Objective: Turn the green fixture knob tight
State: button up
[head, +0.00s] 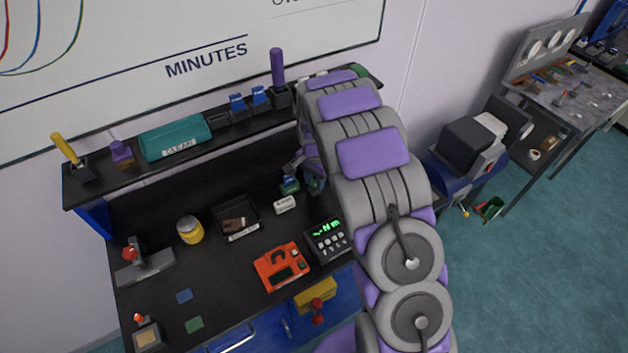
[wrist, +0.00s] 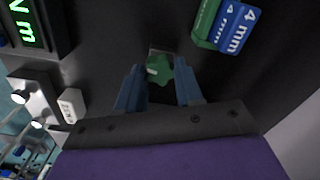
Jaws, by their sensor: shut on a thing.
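The green fixture knob (wrist: 158,69) shows in the wrist view, between the tips of my gripper (wrist: 159,88). It is a small lobed knob on a grey base at the dark bench top. My two blue fingers stand on either side of it, and the gripper is shut on it. In the head view my gripper (head: 314,184) is low over the back right of the bench, partly hidden by my arm. I cannot make out the knob for certain there.
Green and blue blocks marked 4 mm (wrist: 226,26) lie just beyond the knob. A torque display (head: 327,240), an orange device (head: 282,267), a black tray (head: 237,219) and a yellow jar (head: 190,230) are on the bench. A shelf (head: 219,132) runs behind.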

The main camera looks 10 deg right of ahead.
dwell(0.3)
jog(key=m, duration=0.4)
jog(key=shift+m, duration=0.3)
jog(key=o, duration=0.9)
